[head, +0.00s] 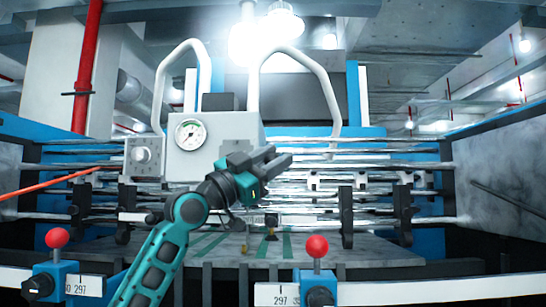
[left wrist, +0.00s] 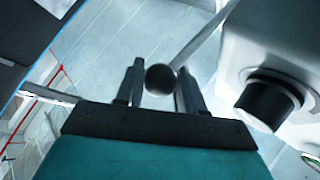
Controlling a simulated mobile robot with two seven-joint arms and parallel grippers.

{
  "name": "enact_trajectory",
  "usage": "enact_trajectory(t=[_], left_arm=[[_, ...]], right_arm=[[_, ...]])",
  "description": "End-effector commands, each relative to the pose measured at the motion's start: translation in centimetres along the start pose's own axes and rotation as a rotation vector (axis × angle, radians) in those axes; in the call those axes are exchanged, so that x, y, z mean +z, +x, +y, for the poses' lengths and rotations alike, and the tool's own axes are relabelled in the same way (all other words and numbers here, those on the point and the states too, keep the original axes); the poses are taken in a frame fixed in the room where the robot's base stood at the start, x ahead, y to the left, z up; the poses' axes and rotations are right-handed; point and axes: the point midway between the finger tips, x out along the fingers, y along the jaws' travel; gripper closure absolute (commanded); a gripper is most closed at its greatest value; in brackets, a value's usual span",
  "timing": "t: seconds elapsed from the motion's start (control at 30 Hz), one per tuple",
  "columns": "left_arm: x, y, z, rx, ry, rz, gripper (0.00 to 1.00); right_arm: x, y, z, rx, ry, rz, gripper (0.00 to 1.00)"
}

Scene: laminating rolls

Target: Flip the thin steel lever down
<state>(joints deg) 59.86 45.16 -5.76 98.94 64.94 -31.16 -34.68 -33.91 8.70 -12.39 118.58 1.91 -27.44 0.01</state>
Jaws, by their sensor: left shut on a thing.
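In the left wrist view, a thin steel lever (left wrist: 198,42) runs up and to the right from a round black knob (left wrist: 160,79) at its end. The two fingers of my left gripper (left wrist: 159,90) stand on either side of this knob and are shut on it. In the head view, my left gripper (head: 272,160) is in front of the machine, just right of the grey gauge box. The lever and its knob cannot be made out there, probably behind the gripper. My right gripper is in neither view.
The grey box with a round gauge (head: 190,134) and a smaller box with a dial (head: 147,155) stand left of the gripper. A black dial knob (left wrist: 270,100) is close in the wrist view. Steel rollers (head: 390,165) lie behind. Red-knobbed levers (head: 316,246) stand in front.

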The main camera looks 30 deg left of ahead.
Motion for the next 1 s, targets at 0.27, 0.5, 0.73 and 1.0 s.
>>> enact_trajectory(t=[0.27, 0.5, 0.73, 1.0], left_arm=[[0.74, -0.09, 0.60, 0.013, -0.012, -0.014, 1.00], [0.85, -0.07, 0.71, 0.015, -0.013, -0.016, 0.58], [0.77, -0.06, 0.54, 0.011, -0.010, -0.014, 0.42], [0.58, -0.07, 0.40, 0.007, -0.006, -0.009, 0.42]], right_arm=[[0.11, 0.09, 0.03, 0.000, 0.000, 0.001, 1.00], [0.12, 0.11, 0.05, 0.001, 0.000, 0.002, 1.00], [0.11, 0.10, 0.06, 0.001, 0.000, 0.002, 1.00], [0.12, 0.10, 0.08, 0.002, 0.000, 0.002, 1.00]])
